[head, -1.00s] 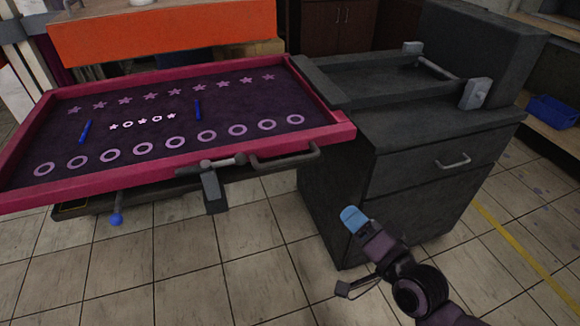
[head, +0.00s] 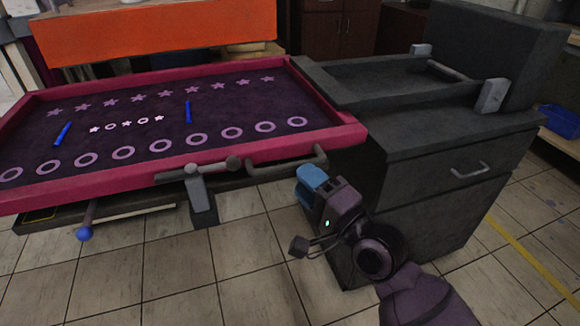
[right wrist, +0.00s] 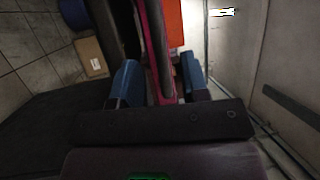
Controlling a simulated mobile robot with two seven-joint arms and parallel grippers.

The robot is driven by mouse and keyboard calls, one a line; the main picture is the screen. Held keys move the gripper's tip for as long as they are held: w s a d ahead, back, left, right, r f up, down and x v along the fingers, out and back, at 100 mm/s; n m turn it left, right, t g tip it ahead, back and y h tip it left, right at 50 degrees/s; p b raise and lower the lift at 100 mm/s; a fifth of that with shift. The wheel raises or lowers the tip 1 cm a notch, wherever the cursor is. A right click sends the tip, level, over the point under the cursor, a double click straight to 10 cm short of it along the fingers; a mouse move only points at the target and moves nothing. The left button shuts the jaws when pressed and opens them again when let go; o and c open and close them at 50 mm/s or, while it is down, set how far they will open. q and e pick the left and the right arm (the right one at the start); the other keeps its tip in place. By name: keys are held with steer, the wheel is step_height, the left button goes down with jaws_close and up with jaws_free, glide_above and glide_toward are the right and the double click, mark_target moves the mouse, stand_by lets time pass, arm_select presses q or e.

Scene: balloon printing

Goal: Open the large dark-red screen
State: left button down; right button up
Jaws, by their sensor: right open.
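The large dark-red screen (head: 200,151) lies lowered and flat in the head view, its dark mesh patterned with pale rings and stars. A dark bar handle (head: 287,168) sits on its front edge at the right. My right gripper (head: 312,178), with blue fingertips, is just below and right of this handle. In the right wrist view my right gripper (right wrist: 160,78) is open, with the red frame (right wrist: 156,45) and a dark bar between its spread fingers. I cannot tell whether they touch. My left gripper is not in view.
A dark grey cabinet (head: 440,190) with a tray-like top stands close to the right of the screen, beside my right arm. An orange panel (head: 150,40) is behind the screen. A blue-knobbed lever (head: 84,232) sticks out at the front left. Tiled floor is open in front.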

mark_target(290, 164)
steer(key=shift+b+x, duration=0.3)
steer(key=shift+x, duration=2.2)
jaws_close()
